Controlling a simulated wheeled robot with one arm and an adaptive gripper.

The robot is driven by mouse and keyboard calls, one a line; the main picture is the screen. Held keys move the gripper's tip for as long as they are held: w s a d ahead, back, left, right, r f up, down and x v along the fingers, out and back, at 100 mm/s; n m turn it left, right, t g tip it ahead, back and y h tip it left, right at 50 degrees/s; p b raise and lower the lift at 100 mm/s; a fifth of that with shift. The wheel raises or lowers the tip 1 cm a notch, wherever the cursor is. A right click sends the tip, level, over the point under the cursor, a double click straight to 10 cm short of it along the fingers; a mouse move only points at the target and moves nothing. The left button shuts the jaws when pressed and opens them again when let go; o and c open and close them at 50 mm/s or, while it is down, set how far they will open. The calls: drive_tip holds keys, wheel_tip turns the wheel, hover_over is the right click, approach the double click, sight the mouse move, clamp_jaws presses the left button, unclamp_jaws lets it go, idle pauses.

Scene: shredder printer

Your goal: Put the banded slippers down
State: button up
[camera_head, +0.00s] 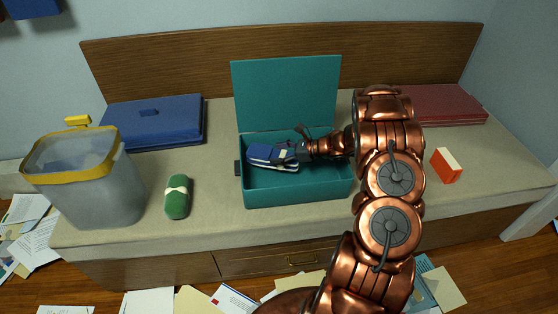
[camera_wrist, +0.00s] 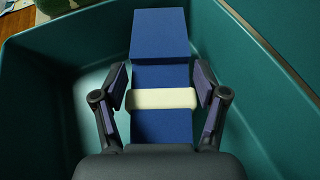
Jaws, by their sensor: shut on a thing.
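The banded slippers (camera_head: 262,153) are blue with a pale band and light soles. They are inside the open teal box (camera_head: 300,189), in its left part. My gripper (camera_head: 301,151) reaches in from the right and is shut on them. In the wrist view, the slippers (camera_wrist: 160,78) lie between the two fingers of my gripper (camera_wrist: 162,100), with the cream band across their middle. I cannot tell whether the slippers touch the box floor.
The box lid (camera_head: 286,92) stands open at the back. A green banded roll (camera_head: 177,203) and a grey bin with a yellow rim (camera_head: 90,190) are to the left. A blue case (camera_head: 150,122), a dark red case (camera_head: 445,104) and an orange-white box (camera_head: 446,165) are also on the bench.

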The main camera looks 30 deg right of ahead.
drive_tip(key=shift+f, duration=1.7)
drive_tip(key=shift+f, duration=0.15)
drive_tip(key=o, duration=1.2)
drive_tip(key=shift+o, duration=0.2)
drive_tip(key=shift+r, duration=0.2)
drive_tip(key=shift+v, duration=3.75)
